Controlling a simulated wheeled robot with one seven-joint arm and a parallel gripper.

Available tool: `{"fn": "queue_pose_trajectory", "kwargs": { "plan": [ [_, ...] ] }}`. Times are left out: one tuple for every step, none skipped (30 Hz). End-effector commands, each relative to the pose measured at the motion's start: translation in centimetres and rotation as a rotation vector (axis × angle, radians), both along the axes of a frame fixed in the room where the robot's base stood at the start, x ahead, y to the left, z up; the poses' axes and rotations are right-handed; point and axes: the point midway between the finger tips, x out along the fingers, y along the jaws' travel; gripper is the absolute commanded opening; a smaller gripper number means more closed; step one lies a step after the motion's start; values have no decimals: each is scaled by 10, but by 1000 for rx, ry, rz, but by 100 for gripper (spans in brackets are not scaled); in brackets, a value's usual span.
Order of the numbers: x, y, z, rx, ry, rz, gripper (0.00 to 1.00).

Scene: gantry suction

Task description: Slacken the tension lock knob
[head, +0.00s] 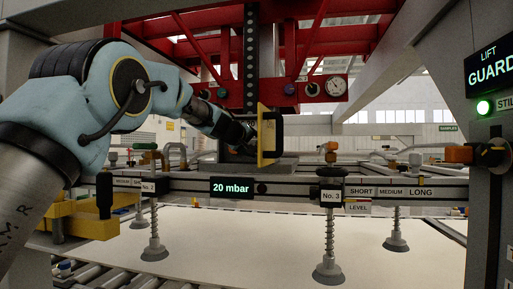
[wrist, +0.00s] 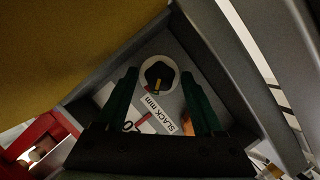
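In the wrist view a dark, many-sided knob (wrist: 158,73) with a small red and yellow mark sits on a round white disc, inside a grey box-like recess. I take it to be the tension lock knob. A white label reading "SLACK mm" (wrist: 158,114) lies below it. My gripper (wrist: 159,82) is open. Its two green fingers point at the knob, one on each side in the picture; I cannot tell whether they touch it. In the head view my gripper (head: 243,135) is beside a yellow panel with a dark handle (head: 266,135), and its fingertips and the knob are hidden.
The yellow panel (wrist: 70,45) fills the wrist view's upper left, close to my gripper. Grey walls (wrist: 222,60) bound the recess. A beam with a "20 mbar" display (head: 231,188) and suction cups (head: 329,270) stands over a pale sheet (head: 270,235). Red framework (head: 290,50) is above.

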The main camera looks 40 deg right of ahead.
Motion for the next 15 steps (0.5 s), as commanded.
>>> {"fn": "queue_pose_trajectory", "kwargs": {
  "plan": [
    [0,0,0,0,0,0,62],
    [0,0,0,0,0,0,59],
    [0,0,0,0,0,0,54],
    [0,0,0,0,0,0,51],
    [0,0,0,0,0,0,48],
    [0,0,0,0,0,0,43],
    [0,0,0,0,0,0,40],
    [0,0,0,0,0,0,36],
    [0,0,0,0,0,0,32],
    [0,0,0,0,0,0,28],
    [0,0,0,0,0,0,25],
    [0,0,0,0,0,0,20],
    [0,0,0,0,0,0,17],
    [0,0,0,0,0,0,14],
    [0,0,0,0,0,0,9]
  ]
}}
